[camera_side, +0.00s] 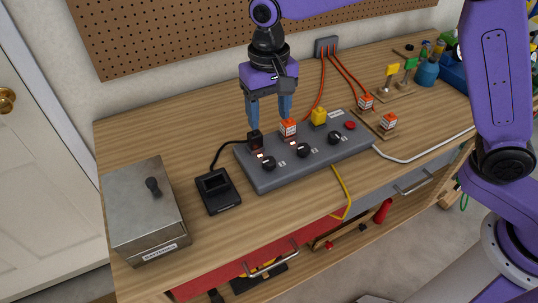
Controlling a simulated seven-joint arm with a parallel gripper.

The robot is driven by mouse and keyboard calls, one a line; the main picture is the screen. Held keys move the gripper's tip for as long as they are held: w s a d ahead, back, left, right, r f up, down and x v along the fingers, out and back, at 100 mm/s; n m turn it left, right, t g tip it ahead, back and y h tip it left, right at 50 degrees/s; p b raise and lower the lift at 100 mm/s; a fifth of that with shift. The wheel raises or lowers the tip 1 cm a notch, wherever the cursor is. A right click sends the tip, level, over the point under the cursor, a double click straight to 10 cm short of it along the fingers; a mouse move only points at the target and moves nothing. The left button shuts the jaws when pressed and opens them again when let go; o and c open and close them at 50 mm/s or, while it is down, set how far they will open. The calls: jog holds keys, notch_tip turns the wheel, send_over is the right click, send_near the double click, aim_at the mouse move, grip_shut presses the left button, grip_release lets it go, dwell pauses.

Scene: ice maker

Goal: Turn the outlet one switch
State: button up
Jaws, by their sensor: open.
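A grey outlet strip (270,180) lies on the wooden workbench. Several black rotary switches sit along its front face. The leftmost switch (268,163) is near the strip's left end, and other switches (302,150) and (334,138) are to its right. The small number labels are too small to read. A black plug (255,140), an orange-and-white plug (288,128) and a yellow plug (319,116) stand in the strip behind the switches. My gripper (268,122) is open, pointing down, with its blue fingers by the black and orange-and-white plugs. Whether they touch anything, I cannot tell.
A metal box (146,210) and a small black device (217,190) are on the left. Orange cords run back to a wall box (326,46). Loose orange-and-white plugs (388,121) lie at right. The bench behind the strip's left is clear.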

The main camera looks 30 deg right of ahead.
aim_at(269, 160)
notch_tip(269, 160, down, 13)
jog(key=shift+f, duration=0.2)
dwell(0.4)
jog(key=c, duration=1)
